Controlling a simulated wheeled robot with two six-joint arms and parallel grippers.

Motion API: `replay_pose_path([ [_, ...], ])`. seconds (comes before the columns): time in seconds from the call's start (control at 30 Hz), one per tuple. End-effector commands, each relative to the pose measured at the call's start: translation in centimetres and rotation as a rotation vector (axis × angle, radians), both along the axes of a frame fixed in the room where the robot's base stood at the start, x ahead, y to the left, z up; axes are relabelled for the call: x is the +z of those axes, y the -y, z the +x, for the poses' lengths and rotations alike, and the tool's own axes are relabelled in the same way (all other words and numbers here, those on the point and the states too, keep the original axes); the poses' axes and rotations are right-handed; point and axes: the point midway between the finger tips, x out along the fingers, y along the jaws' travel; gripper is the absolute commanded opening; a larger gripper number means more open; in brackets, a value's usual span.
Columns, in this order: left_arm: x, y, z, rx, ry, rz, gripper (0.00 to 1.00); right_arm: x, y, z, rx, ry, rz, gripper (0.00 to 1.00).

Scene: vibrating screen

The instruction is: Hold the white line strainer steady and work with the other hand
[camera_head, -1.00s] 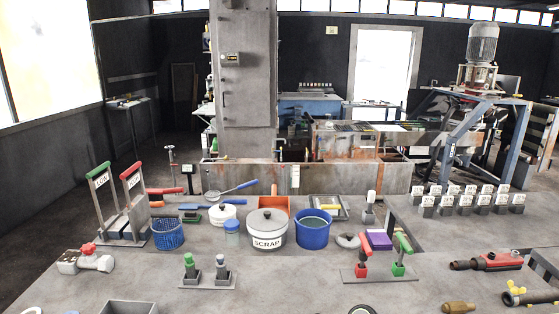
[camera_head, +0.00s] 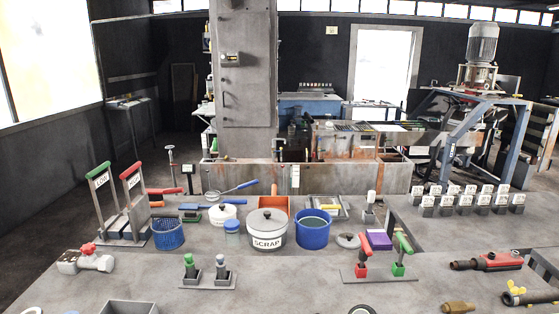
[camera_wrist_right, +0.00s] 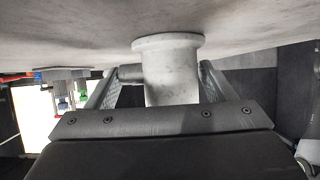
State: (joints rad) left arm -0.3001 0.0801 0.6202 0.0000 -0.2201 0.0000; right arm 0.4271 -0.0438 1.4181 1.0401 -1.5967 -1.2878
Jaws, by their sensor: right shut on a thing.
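In the right wrist view, my right gripper (camera_wrist_right: 172,98) is shut around a white-grey flanged pipe body (camera_wrist_right: 170,75), with a finger on each side. It looks like the white line strainer. Its round flange is at the pale tabletop, which fills the top of this tilted view; I cannot tell whether it touches. A short stub sticks out to its left. The wrist housing hides its other end. I cannot make out this held piece or either gripper in the head view. My left gripper is not in view.
On the table stand a white valve with a red handwheel (camera_head: 86,259), a stand with green and grey handles (camera_head: 207,283), a white SCRAP pot (camera_head: 266,232), a blue bucket (camera_head: 312,234) and red and green levers (camera_head: 380,276). The front middle has free room.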

Motion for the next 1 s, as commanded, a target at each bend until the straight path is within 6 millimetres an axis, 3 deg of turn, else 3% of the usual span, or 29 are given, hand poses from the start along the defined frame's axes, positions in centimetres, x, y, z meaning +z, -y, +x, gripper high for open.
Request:
replay_pose_path([
  [0.27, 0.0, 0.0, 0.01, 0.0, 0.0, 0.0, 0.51, 0.01, 0.0, 0.0, 0.0, 0.0, 0.0, 0.64],
  [0.3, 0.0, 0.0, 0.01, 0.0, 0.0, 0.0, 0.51, 0.01, 0.0, 0.0, 0.0, 0.0, 0.0, 0.71],
  [0.43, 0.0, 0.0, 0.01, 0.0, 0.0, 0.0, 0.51, 0.01, 0.0, 0.01, 0.0, 0.0, 0.0, 0.55],
  [1.0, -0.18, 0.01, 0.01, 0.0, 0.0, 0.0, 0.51, -0.23, 0.01, -0.02, 0.0, -0.001, -0.001, 0.55],
])
